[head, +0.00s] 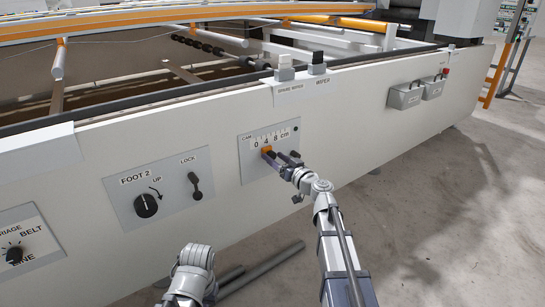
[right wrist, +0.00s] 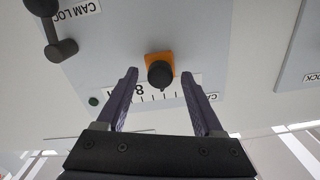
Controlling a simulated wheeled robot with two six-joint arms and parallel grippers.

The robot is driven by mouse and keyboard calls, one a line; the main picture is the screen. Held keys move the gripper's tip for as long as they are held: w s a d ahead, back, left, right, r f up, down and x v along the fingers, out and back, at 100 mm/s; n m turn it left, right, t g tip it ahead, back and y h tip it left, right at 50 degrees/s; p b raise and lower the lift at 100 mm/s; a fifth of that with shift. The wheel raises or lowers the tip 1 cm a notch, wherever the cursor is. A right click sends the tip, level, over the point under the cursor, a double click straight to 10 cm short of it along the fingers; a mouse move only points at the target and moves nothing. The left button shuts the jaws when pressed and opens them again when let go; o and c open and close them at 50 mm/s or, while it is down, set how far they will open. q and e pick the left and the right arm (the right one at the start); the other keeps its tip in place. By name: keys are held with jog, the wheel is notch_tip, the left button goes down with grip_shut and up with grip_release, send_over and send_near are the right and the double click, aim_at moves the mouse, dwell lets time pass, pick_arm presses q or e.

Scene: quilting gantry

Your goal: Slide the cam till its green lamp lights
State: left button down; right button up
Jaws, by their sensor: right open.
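The cam is an orange slider block (head: 266,150) on the front panel, just below the "0 4 8 cm" scale and near the 4. In the right wrist view the orange block (right wrist: 151,59) carries a dark round knob (right wrist: 160,73). My right gripper (head: 272,157) is at the cam. Its open fingers stand either side of the knob in the wrist view (right wrist: 160,77), with gaps visible. The cam lamp (right wrist: 93,101) is a small dark green dot, looking unlit; it also shows dark in the head view (head: 296,128). My left gripper's fingers are not visible.
The cam lock lever (right wrist: 60,48) is close to the cam in the wrist view. Left on the panel are the lock lever (head: 195,185) and Foot 2 knob (head: 146,205). Two switches (head: 285,72) sit above. Floor at right is clear.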

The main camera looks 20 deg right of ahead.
jog(key=shift+x, duration=0.95)
grip_shut()
